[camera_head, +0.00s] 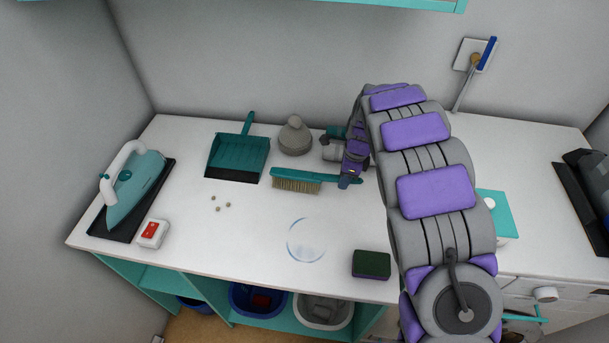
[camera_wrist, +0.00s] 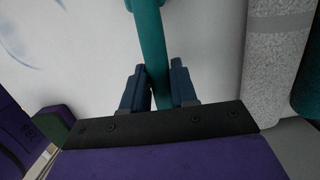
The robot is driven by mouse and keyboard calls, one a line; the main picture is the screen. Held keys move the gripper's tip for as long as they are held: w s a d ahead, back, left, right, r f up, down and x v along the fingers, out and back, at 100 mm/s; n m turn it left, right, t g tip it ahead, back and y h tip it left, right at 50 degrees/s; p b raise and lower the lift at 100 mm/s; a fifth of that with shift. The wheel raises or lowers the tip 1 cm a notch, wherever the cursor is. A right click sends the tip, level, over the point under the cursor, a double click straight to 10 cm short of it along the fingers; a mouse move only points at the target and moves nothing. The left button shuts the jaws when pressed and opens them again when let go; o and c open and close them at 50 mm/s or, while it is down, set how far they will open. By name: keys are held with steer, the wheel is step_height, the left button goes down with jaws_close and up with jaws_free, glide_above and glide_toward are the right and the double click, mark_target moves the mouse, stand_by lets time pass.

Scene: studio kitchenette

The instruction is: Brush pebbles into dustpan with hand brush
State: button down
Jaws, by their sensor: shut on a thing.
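A teal hand brush (camera_head: 303,179) with tan bristles lies along the white counter, bristles toward the front. My gripper (camera_head: 346,179) is shut on the right end of its handle. In the wrist view the teal handle (camera_wrist: 151,50) runs between the two dark blue fingers of my gripper (camera_wrist: 160,88). A few small beige pebbles (camera_head: 220,204) lie on the counter to the left of the brush. The teal dustpan (camera_head: 239,152) lies behind the pebbles, its dark open edge toward the front and its handle toward the wall.
A teal iron (camera_head: 133,188) stands on a dark pad at the left, with a red-and-white box (camera_head: 153,233) beside it. A grey rounded object (camera_head: 295,137) stands behind the brush.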

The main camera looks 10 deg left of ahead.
step_height(320, 180, up, 12)
steer(key=p, duration=0.7)
steer(key=shift+p, duration=0.3)
